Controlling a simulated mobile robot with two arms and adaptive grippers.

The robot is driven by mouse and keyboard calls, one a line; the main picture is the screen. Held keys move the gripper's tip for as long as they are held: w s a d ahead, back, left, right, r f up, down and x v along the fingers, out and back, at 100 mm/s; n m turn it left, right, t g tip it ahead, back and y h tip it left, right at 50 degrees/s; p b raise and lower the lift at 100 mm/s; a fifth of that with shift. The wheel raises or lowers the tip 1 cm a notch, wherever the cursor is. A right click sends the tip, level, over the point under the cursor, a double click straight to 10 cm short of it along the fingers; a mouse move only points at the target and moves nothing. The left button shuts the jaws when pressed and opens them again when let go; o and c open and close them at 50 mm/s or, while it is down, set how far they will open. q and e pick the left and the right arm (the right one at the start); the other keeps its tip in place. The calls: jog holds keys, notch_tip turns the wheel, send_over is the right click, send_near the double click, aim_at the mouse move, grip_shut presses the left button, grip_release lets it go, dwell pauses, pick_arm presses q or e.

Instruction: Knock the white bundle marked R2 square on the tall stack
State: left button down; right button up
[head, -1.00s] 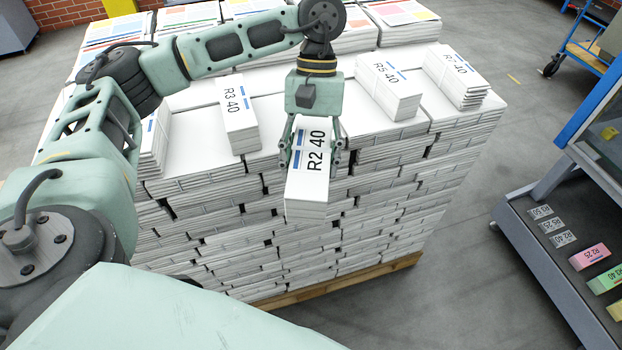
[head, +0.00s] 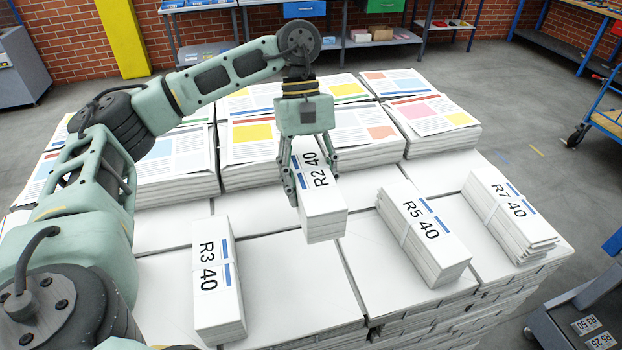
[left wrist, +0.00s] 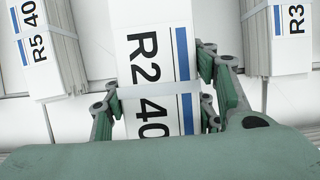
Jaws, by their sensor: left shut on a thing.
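The white bundle R2 (head: 322,212), with blue bars and a band, is between the fingers of my left gripper (head: 313,182). The left wrist view shows the fingers on both sides of bundle R2 (left wrist: 148,75). In the head view it is over the tall stack (head: 285,275), between bundles R3 (head: 218,280) and R5 (head: 425,235) and farther back. Its near end points toward me, turned slightly. Whether its underside touches the stack cannot be told. My right gripper is out of view.
Bundle R7 (head: 510,215) lies at the stack's right, its lower sheets uneven. Colour-printed piles (head: 435,115) stand along the back. Open white top lies between R3 and R5. A dark cart (head: 590,315) is at the lower right, with floor between it and the stack.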

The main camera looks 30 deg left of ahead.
pick_arm(q)
jog(key=shift+w+r, duration=0.15)
jog(key=shift+s+d+f+b, duration=0.15)
jog(key=shift+s+f+b, duration=0.05)
jog(key=shift+f+b, duration=0.4)
notch_tip(320, 180, down, 5)
jog(key=shift+w+r+b, duration=0.1)
jog(key=shift+w+b, duration=0.05)
jog(key=shift+b, duration=0.95)
jog(key=shift+f, duration=0.75)
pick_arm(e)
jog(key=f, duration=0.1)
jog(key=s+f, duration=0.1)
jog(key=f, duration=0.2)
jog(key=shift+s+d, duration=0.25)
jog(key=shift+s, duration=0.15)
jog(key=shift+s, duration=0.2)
pick_arm(q)
jog(key=shift+b, duration=0.3)
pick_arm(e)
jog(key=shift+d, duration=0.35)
pick_arm(q)
jog(key=shift+w+a, duration=0.9)
jog(key=shift+a, duration=0.25)
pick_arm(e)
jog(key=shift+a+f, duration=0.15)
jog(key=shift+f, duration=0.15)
